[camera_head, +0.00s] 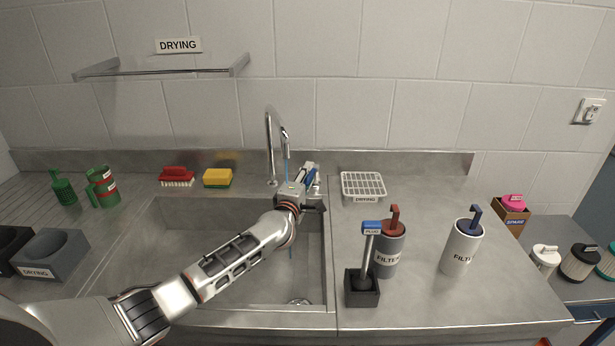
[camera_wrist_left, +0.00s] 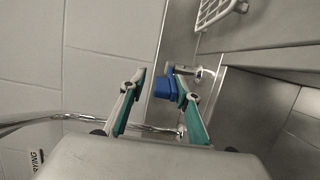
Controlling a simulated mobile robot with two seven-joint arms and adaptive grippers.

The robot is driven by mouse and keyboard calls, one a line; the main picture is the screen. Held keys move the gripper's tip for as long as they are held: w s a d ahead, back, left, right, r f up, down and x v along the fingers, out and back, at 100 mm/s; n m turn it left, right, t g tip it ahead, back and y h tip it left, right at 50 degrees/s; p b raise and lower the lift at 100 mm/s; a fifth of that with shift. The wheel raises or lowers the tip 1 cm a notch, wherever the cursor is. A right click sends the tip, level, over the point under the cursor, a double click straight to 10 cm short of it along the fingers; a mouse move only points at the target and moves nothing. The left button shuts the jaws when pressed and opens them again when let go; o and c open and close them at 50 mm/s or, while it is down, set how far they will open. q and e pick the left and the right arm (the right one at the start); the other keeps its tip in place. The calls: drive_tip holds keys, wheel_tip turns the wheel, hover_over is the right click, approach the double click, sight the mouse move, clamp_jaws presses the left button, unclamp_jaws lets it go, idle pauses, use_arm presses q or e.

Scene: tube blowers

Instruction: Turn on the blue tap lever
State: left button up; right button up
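The blue tap lever (camera_wrist_left: 165,88) sits between the fingers of my left gripper (camera_wrist_left: 158,80) in the left wrist view. A gap shows between it and the left-hand finger; the other finger is very close to or touching it. In the head view my left gripper (camera_head: 308,178) is at the tap's base, partly hiding the lever (camera_head: 311,174). The metal tap spout (camera_head: 269,140) rises beside it. A thin blue stream (camera_head: 287,168) shows below the spout and again over the basin. My right gripper is not in view.
My left arm crosses the sink (camera_head: 190,225). Right of it stand a white drying rack (camera_head: 362,185), a plunger in a dark holder (camera_head: 362,290) and two filter canisters (camera_head: 462,250). A red brush (camera_head: 177,178) and yellow sponge (camera_head: 217,177) lie behind the sink.

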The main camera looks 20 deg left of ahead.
use_arm(q)
drive_tip(key=shift+f, duration=0.1)
drive_tip(key=shift+s, duration=0.6)
drive_tip(key=s, duration=1)
drive_tip(key=shift+s+d, duration=0.25)
drive_tip(key=shift+s, duration=0.15)
